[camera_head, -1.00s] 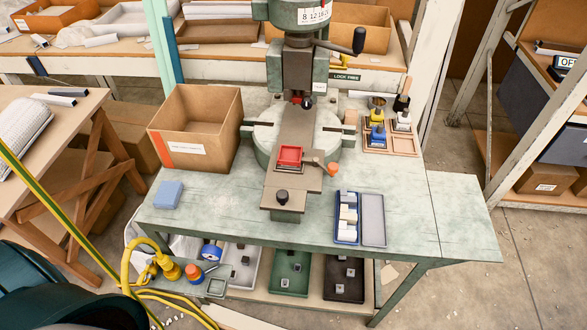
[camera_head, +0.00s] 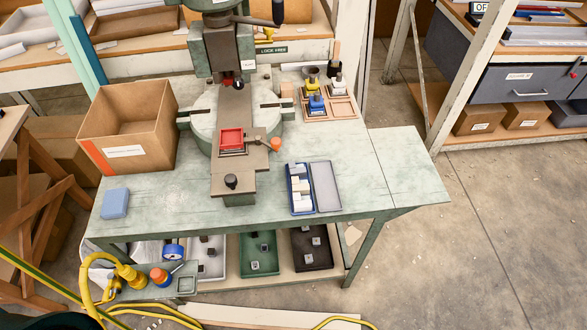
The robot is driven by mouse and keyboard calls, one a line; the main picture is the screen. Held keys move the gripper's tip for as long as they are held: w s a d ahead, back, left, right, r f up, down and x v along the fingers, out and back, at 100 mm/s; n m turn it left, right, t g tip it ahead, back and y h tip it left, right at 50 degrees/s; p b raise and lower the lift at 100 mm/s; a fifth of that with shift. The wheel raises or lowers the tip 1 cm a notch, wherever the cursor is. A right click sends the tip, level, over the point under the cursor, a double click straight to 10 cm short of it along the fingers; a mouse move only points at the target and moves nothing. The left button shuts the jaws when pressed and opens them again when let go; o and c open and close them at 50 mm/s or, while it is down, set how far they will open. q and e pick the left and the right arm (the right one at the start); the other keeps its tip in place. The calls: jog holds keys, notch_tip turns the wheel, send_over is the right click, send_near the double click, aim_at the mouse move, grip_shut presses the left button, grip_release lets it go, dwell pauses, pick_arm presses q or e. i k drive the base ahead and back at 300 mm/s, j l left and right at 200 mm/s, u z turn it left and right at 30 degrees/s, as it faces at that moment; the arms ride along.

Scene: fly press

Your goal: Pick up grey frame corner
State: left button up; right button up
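Neither of my grippers is in view. I cannot tell for sure which piece is the grey frame corner. Small grey pieces lie in the green tray (camera_head: 259,240) and small grey pieces lie in the black tray (camera_head: 312,238), both on the lower shelf under the press table. A pale tray (camera_head: 212,266) beside them holds small dark pieces. On the table top, a blue tray (camera_head: 292,204) holds several white and cream blocks. The pieces are too small to make out their shape.
The green fly press (camera_head: 222,50) stands on the table (camera_head: 380,170), with a red fixture (camera_head: 232,138) on its slide. A cardboard box (camera_head: 127,152), a blue block (camera_head: 115,203), an empty grey tray (camera_head: 326,185) and a wooden stamp rack (camera_head: 343,108) surround it. Yellow hoses (camera_head: 95,275) lie at lower left.

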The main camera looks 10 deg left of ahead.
aim_at(299, 171)
jog(key=l+u, duration=0.15)
jog(key=u, duration=0.4)
jog(key=l+u, duration=0.35)
jog(key=l, duration=0.2)
jog(key=l+u, duration=0.35)
jog(key=l, duration=0.75)
jog(key=k+l+u, duration=0.1)
jog(key=l, duration=0.45)
jog(key=k+l, duration=0.1)
jog(key=l, duration=0.4)
jog(key=k+l+u, duration=0.1)
jog(key=l, duration=0.45)
